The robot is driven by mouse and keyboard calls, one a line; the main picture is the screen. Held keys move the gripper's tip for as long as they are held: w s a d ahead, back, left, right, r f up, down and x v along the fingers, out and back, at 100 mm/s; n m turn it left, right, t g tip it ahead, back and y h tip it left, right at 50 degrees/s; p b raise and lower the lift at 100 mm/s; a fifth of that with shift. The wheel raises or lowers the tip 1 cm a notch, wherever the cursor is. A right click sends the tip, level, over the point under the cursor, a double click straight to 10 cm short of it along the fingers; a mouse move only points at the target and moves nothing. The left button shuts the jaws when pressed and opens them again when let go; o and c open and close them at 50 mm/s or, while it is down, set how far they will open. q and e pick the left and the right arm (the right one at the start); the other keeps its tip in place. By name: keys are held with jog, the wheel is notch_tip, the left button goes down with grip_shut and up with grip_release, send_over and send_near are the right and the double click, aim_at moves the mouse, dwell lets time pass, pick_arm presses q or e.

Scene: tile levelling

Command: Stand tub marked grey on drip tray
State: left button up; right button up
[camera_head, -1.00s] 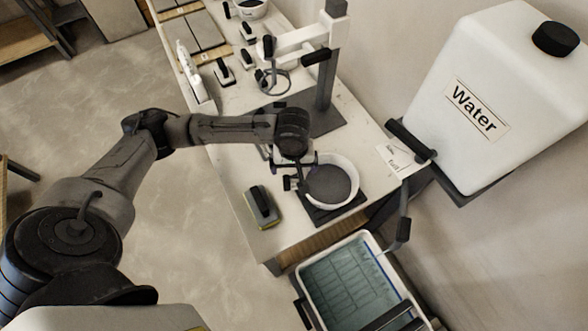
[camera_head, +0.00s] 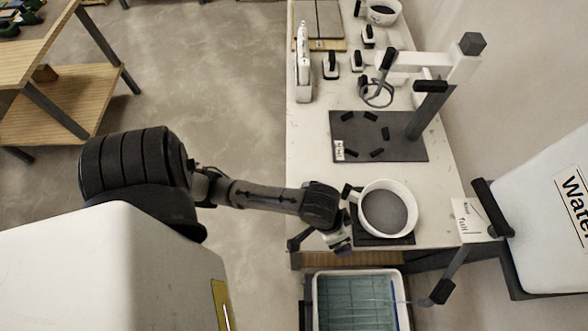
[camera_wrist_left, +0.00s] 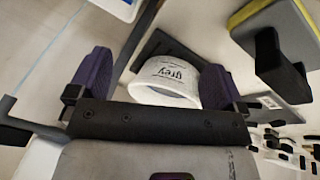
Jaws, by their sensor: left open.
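The white tub marked grey (camera_head: 412,216), with grey contents, stands upright on a black square pad (camera_head: 398,240) near the bench's front end. Its "grey" label (camera_wrist_left: 172,74) faces the left wrist camera. My left gripper (camera_head: 345,218) is at the tub's left side. In the wrist view, its purple fingers (camera_wrist_left: 158,82) are apart, with the tub beyond the gap between them; I cannot tell whether they touch it. A dark plate with a ring of short black blocks (camera_head: 350,122) lies farther back, its middle clear. I cannot tell which dark base is the drip tray. My right gripper is out of view.
A stand with an overhanging arm (camera_head: 432,95) rises beside the dark plate. A wash bin (camera_head: 404,285) is below the bench's front. A water container (camera_head: 545,235) is at right. A yellow-edged float (camera_wrist_left: 275,45) shows near the tub. Several tools line the back.

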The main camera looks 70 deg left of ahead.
pick_arm(q)
jog(key=s+a+f+m+y, duration=0.2)
jog(key=s+a, duration=0.3)
jog(key=s, duration=0.4)
jog(key=shift+s+a+y, duration=0.15)
jog(key=shift+s+y, duration=0.15)
jog(key=shift+s, duration=0.1)
notch_tip(320, 180, up, 30)
jog(key=p, duration=3)
